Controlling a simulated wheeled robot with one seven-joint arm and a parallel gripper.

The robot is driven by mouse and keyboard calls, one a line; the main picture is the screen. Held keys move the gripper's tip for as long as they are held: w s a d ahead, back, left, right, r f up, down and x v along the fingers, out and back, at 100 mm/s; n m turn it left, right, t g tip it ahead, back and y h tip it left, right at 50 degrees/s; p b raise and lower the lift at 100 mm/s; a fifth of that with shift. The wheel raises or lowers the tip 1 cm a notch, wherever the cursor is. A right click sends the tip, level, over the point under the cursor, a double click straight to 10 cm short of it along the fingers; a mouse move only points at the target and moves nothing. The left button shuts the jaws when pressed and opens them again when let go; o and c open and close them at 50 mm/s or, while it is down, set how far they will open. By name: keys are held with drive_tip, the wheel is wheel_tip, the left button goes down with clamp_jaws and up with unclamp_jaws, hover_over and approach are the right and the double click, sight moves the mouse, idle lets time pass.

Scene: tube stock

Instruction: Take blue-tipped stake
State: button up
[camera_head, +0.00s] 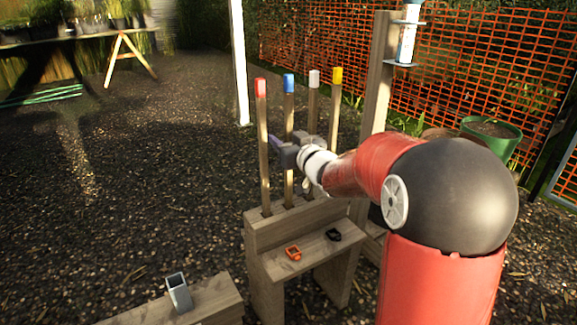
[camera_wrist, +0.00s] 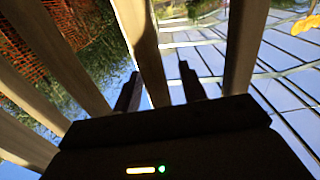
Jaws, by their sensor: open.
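The blue-tipped stake (camera_head: 288,108) stands upright in a wooden rack (camera_head: 262,233), second from the left. My gripper (camera_head: 286,143) is at it, partway up the shaft, with my arm coming in from the right. In the wrist view my gripper (camera_wrist: 159,90) is open, and a wooden shaft (camera_wrist: 141,42) runs between its two fingers. By its place in the row this appears to be the blue-tipped stake, though its tip is out of that view. I cannot tell whether either finger touches it.
The red-tipped stake (camera_head: 262,135) stands to its left, the white-tipped (camera_head: 314,105) and yellow-tipped (camera_head: 336,108) stakes to its right. An orange item (camera_head: 293,252) and a black item (camera_head: 332,235) lie on the rack's ledge. A grey square holder (camera_head: 179,292) sits on a wooden block at front left.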

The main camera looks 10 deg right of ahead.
clamp_jaws()
drive_tip(key=shift+r, duration=0.1)
idle(0.3)
